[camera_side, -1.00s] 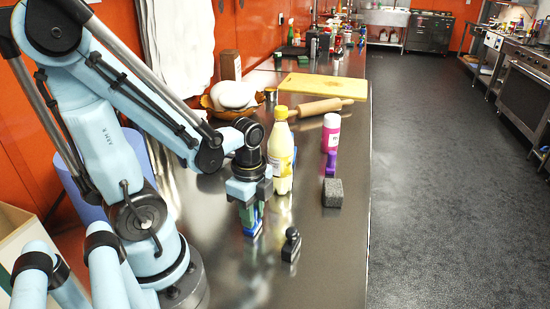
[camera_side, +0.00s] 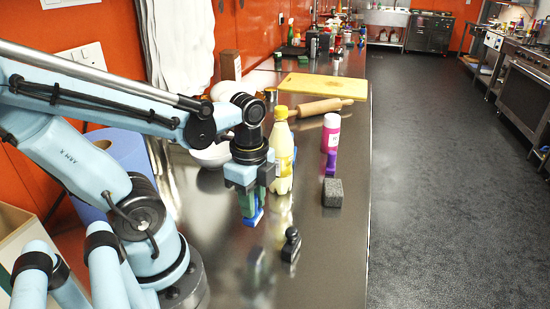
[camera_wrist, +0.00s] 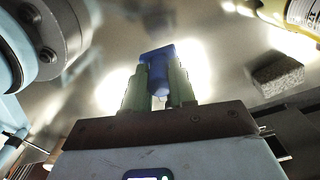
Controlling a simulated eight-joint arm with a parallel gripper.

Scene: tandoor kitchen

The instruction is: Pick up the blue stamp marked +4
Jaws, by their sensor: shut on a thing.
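The blue stamp (camera_side: 256,217) is held between the green fingers of my gripper (camera_side: 248,203), just above the steel counter in the side view. In the wrist view the blue stamp (camera_wrist: 159,68) sits between the two green fingertips (camera_wrist: 158,88), which are shut on it. Its +4 mark is not readable in either view. A black stamp (camera_side: 291,246) stands on the counter to the right and nearer the camera, apart from my gripper.
A yellow bottle (camera_side: 281,160) stands close behind my gripper. A grey block (camera_side: 332,192), a purple stamp (camera_side: 331,163) and a pink-and-white bottle (camera_side: 331,134) stand to the right. A white bowl (camera_side: 213,154), rolling pin (camera_side: 322,107) and cutting board (camera_side: 323,87) lie farther back. The near counter is mostly clear.

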